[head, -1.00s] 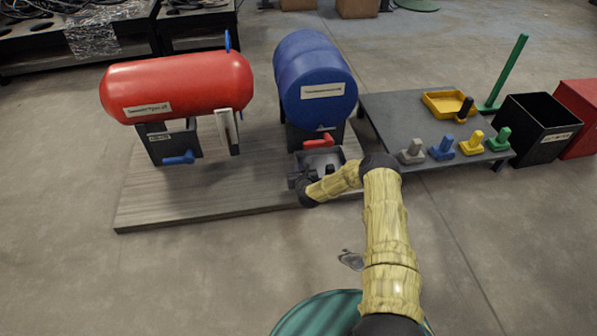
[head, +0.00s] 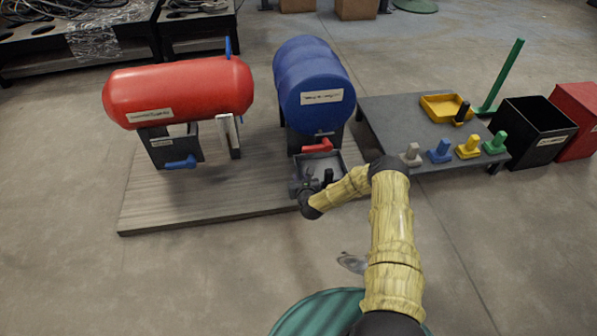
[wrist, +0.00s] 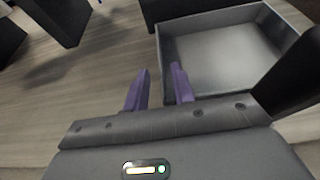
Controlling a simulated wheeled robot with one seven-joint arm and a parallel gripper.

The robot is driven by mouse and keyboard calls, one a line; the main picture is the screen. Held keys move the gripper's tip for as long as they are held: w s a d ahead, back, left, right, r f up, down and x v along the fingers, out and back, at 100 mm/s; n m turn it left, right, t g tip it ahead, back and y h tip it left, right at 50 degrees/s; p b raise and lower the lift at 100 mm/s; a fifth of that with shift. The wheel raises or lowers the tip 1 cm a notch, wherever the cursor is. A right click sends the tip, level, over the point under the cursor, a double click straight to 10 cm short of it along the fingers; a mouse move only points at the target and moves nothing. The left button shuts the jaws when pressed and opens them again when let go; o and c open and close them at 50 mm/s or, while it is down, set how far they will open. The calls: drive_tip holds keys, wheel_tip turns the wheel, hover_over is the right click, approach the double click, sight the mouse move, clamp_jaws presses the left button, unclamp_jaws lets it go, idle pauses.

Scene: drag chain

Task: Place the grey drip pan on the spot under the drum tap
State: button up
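The grey drip pan (head: 333,160) rests on the wooden board below the red tap (head: 318,146) of the blue drum (head: 312,88). Its black upright handle (head: 328,176) stands at its near side. In the wrist view the empty pan (wrist: 225,55) lies at the upper right, with the dark handle (wrist: 305,75) at the right edge. My gripper (head: 310,178) is at the pan's near left corner. In the wrist view its purple fingers (wrist: 158,78) are apart with only board between them. The right finger overlaps the pan's left wall in view; contact cannot be told. Any marked spot is hidden.
A red tank (head: 180,90) with a blue tap (head: 181,162) stands left on the board (head: 220,193). The low grey table (head: 395,120) at right holds a yellow pan (head: 441,107) and several coloured handled blocks. Black (head: 533,128) and red (head: 578,115) bins stand beyond.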

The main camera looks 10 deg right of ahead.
drive_tip(key=p+v, duration=0.3)
drive_tip(key=v, duration=0.4)
drive_tip(key=shift+s+r+p, duration=0.15)
drive_tip(key=shift+s+p, duration=0.1)
drive_tip(key=shift+p, duration=0.1)
drive_tip(key=s+a+r+n+g+y, duration=0.1)
drive_tip(key=s+a+r+n+g, duration=0.15)
drive_tip(key=r+n, duration=0.7)
drive_tip(key=s+a+r+n+g+y, duration=0.1)
drive_tip(key=s+r+n+g+y, duration=0.2)
drive_tip(key=r+n, duration=0.65)
drive_tip(key=s+d+r+n+g+h, duration=0.1)
drive_tip(key=s+r+n+g+h, duration=0.1)
drive_tip(key=s+r+n, duration=0.6)
drive_tip(key=s+d+r+n+g+h, duration=0.2)
drive_tip(key=s+r+n, duration=0.6)
drive_tip(key=s, duration=0.8)
drive_tip(key=shift+d+r+n+g, duration=0.25)
drive_tip(key=shift+n+g, duration=0.25)
drive_tip(key=shift+g, duration=0.25)
